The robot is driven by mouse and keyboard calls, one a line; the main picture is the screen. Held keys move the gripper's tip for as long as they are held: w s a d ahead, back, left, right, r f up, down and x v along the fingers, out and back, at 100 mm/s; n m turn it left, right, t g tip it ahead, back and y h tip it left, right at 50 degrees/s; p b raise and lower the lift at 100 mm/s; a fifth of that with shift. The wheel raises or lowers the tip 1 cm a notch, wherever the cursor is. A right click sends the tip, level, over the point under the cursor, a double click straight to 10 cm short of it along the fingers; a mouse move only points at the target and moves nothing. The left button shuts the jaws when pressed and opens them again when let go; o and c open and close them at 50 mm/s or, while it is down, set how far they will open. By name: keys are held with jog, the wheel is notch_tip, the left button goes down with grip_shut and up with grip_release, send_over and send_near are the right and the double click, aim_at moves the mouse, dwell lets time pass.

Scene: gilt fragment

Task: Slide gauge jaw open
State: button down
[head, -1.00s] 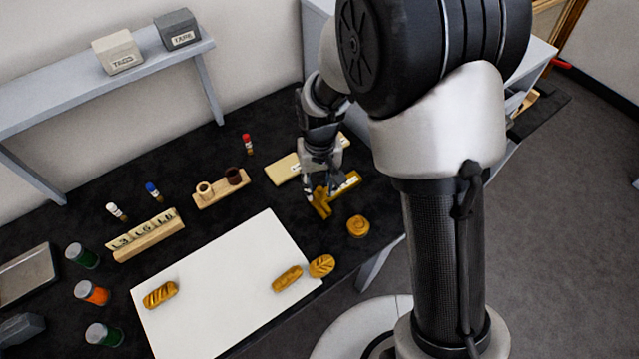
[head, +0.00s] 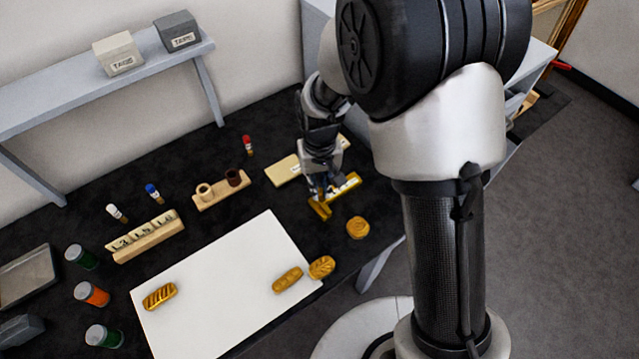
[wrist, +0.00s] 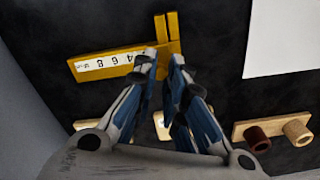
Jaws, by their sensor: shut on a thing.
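The yellow gauge (head: 347,186) lies on the black bench top, right of the white board. In the wrist view the gauge (wrist: 104,64) shows a white numbered scale along its bar and two upright yellow jaw pieces (wrist: 167,30) side by side with a thin gap. My gripper (head: 323,192) is down at the gauge from above. In the wrist view my gripper (wrist: 164,58) has its fingertips on either side of the gauge by the jaw end, shut on the jaw. The fingers hide part of the held piece, so the exact contact is hard to see.
A wooden holder with two cups (head: 222,188) and a pale plank (head: 284,169) lie behind.

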jog(key=w+d, duration=0.1)
jog(key=d, duration=0.1)
jog(key=w+d+p, duration=0.1)
jog(key=w+d, duration=0.3)
jog(key=d, duration=0.1)
jog(key=shift+d, duration=0.1)
jog(key=shift+s, duration=0.1)
jog(key=c, duration=1.6)
grip_release()
notch_tip(320, 180, up, 12)
jog(key=shift+r, duration=0.1)
